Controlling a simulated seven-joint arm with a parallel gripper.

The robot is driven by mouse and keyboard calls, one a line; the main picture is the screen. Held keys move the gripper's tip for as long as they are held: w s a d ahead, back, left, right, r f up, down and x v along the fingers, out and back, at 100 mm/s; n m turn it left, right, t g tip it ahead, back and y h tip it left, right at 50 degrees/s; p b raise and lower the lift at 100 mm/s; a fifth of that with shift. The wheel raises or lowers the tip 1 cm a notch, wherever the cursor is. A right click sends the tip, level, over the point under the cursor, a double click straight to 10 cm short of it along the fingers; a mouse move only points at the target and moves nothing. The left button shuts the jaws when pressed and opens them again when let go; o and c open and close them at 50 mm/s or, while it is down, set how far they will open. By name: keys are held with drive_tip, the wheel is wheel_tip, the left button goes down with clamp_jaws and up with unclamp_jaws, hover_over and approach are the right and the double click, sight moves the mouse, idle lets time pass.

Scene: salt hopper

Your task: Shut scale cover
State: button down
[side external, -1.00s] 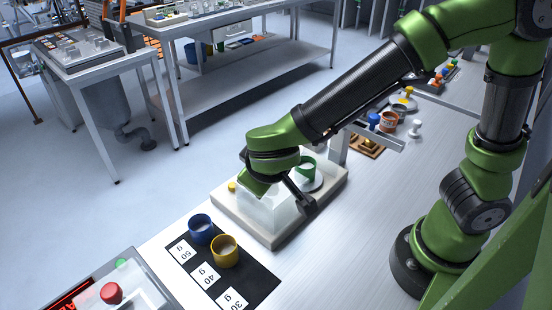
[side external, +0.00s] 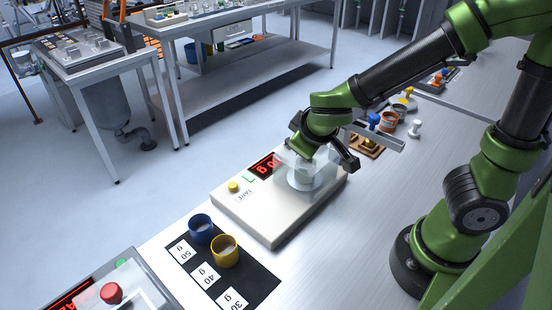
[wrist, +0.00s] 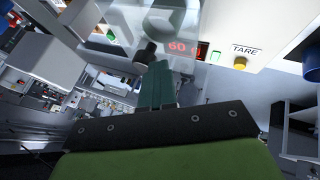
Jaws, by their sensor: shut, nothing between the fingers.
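The scale (side external: 262,215) is a cream slab with a red lit display (side external: 264,165) and a yellow tare button (side external: 234,187). Its clear cover (side external: 322,172) stands over the round weighing pan at the right end. A pale cup shape shows dimly through the cover. My gripper (side external: 300,153) is shut and empty, down at the cover's left side; whether it touches is unclear. In the wrist view the closed fingers (wrist: 157,70) point toward the cover (wrist: 170,22), beside a dark knob (wrist: 147,50). The display there (wrist: 184,48) reads 60 g.
A blue cup (side external: 201,228) and a yellow cup (side external: 225,250) stand on a black labelled mat (side external: 262,288) at the front left. A control box with a red button (side external: 111,293) is at the lower left. Several coloured pieces stand beyond the scale.

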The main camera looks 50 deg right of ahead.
drive_tip(key=shift+d, duration=0.4)
